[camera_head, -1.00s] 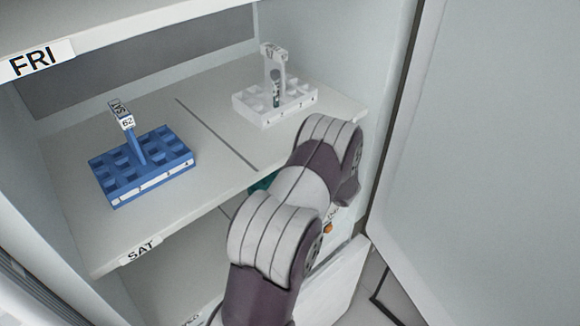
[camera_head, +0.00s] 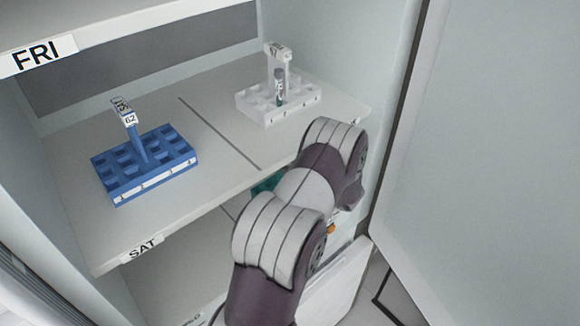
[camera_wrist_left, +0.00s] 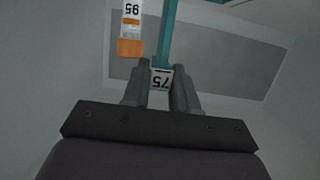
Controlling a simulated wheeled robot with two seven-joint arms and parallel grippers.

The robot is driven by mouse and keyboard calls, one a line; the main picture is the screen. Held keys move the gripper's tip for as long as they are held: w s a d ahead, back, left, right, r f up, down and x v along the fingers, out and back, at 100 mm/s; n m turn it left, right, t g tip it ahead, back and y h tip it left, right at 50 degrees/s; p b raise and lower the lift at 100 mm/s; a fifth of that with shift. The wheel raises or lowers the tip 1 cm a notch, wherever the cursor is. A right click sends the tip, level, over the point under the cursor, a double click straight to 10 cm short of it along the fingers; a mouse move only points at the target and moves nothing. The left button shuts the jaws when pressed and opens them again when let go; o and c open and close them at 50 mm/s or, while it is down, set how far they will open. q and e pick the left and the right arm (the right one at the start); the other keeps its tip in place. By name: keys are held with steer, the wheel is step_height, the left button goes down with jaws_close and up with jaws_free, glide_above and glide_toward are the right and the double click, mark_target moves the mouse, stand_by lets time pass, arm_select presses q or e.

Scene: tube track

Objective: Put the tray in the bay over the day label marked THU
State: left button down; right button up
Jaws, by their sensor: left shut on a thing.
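My left gripper (camera_wrist_left: 160,90) is shut on the handle of a teal tray (camera_wrist_left: 169,35), by a small white tag reading 75 upside down. In the head view the gripper is hidden behind my arm; a bit of the teal tray (camera_head: 266,185) shows just under the front edge of the SAT shelf. No THU label can be read in any view. My right gripper is not in view.
A blue tray (camera_head: 145,165) and a white tray (camera_head: 279,108) stand on the shelf, split by a dark line. Its front label reads SAT (camera_head: 142,247); the shelf above reads FRI (camera_head: 38,55). A lower shelf is partly visible. An open door (camera_head: 480,150) stands at the right.

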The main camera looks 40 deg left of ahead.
arm_select(q)
steer(key=shift+f, duration=0.15)
steer(key=c, duration=0.8)
jaws_free()
steer(key=b+v, duration=0.2)
steer(key=v, duration=1)
steer(key=shift+d+b, duration=0.25)
steer(key=shift+b, duration=0.1)
